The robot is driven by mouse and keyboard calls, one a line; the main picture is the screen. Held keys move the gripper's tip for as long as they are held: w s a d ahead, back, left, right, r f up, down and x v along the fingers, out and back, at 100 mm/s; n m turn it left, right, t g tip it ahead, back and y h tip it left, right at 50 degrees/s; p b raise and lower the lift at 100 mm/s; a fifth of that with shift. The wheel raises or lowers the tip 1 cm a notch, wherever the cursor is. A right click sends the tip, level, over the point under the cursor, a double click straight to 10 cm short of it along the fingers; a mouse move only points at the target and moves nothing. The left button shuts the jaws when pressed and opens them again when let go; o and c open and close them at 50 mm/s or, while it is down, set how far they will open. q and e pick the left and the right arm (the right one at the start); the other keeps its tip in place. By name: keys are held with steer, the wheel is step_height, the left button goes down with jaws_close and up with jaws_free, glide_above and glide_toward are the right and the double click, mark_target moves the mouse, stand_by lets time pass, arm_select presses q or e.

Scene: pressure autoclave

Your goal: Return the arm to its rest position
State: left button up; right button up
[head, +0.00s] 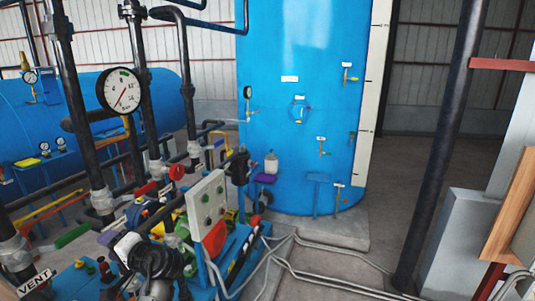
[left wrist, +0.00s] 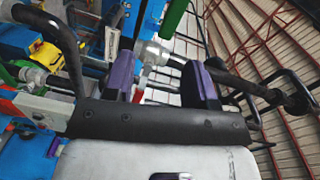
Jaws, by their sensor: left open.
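My left gripper (head: 118,232) is low in the head view, among the pipes and valves left of the grey control box. In the left wrist view its two purple-and-black fingers (left wrist: 161,78) stand wide apart, so it is open. A grey pipe fitting and a thin red-and-white part (left wrist: 143,82) show in the gap between the fingers. No held object shows, and I cannot tell whether the fingers touch these parts. My right gripper is in neither view.
The grey control box (head: 207,204) stands close to the right of my left gripper. A dial gauge (head: 121,91) and black vertical pipes rise behind. A big blue tank (head: 300,60) stands farther back.

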arm_select(q)
steer(key=s+d+r+n+t+h, duration=0.2)
steer(key=d+r+n+t+h, duration=0.2)
steer(key=d+r+t+h, duration=0.25)
steer(key=s+d+f+m+t+h+p, duration=0.1)
steer(key=s+d+f+m+h+p, duration=0.1)
steer(key=s+d+f+h, duration=0.4)
steer(key=s+d+f+m+g+h+p, duration=0.1)
steer(key=s+d+f+g+p, duration=0.1)
steer(key=s+f, duration=0.5)
steer(key=s+d+f+m+g+h+p, duration=0.1)
steer(key=s+f, duration=0.7)
steer(key=s, duration=0.8)
steer(key=s+d+f+g+h+p, duration=0.2)
steer(key=s+d+f+g+p, duration=0.2)
steer(key=s+f, duration=0.3)
steer(key=s+g+p, duration=0.1)
steer(key=s, duration=0.4)
steer(key=shift+f+m+g, duration=0.35)
steer(key=shift+m, duration=0.05)
